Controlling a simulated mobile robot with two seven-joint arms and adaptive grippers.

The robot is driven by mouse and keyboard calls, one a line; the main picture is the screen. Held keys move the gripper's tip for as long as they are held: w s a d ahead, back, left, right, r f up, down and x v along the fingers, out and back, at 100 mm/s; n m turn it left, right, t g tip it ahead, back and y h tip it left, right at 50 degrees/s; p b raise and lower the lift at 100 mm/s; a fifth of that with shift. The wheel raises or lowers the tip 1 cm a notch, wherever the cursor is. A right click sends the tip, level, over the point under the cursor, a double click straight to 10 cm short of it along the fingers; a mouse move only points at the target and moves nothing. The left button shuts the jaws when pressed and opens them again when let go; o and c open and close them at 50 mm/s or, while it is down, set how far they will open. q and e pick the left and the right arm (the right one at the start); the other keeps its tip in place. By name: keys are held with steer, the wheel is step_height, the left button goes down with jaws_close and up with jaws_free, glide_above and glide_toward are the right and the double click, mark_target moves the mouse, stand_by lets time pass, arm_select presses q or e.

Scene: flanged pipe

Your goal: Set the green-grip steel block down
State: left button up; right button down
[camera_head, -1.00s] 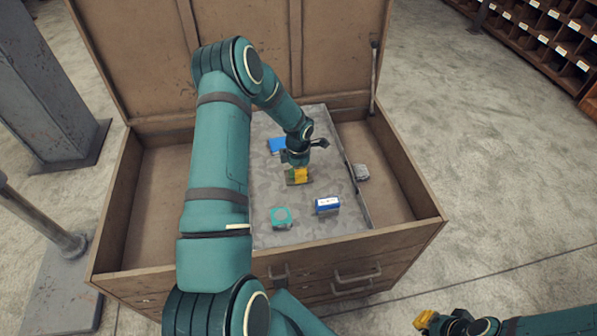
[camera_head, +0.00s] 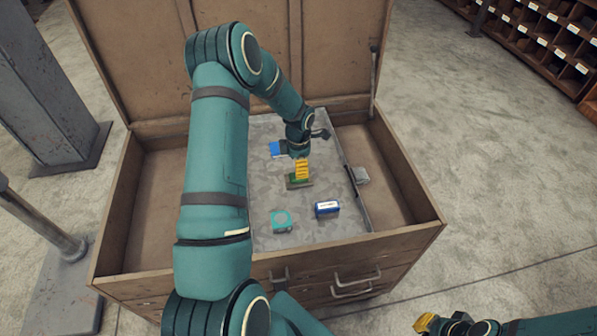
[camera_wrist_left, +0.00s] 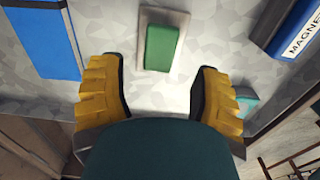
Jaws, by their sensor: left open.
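The green-grip steel block (camera_head: 299,183) lies on the grey plate (camera_head: 270,195) inside the wooden chest. In the left wrist view its green grip (camera_wrist_left: 161,48) sits on a pale base, just beyond my fingers. My left gripper (camera_head: 302,172) is above the block with its yellow fingers pointing down. In the wrist view its fingers (camera_wrist_left: 157,72) are spread wide and empty, apart from the block. My right gripper (camera_head: 425,322) shows at the bottom right, outside the chest; its finger opening is not clear.
A blue block (camera_head: 277,149) lies behind the green-grip block. A teal block (camera_head: 281,222) and a blue-and-white labelled block (camera_head: 327,208) lie in front. A grey piece (camera_head: 360,175) is at the plate's right edge. Chest walls (camera_head: 412,185) surround the plate.

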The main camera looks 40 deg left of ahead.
arm_select(q)
step_height(320, 180, up, 7)
steer(key=shift+p, duration=0.4)
steer(key=shift+s+f, duration=0.15)
steer(key=shift+f, duration=0.05)
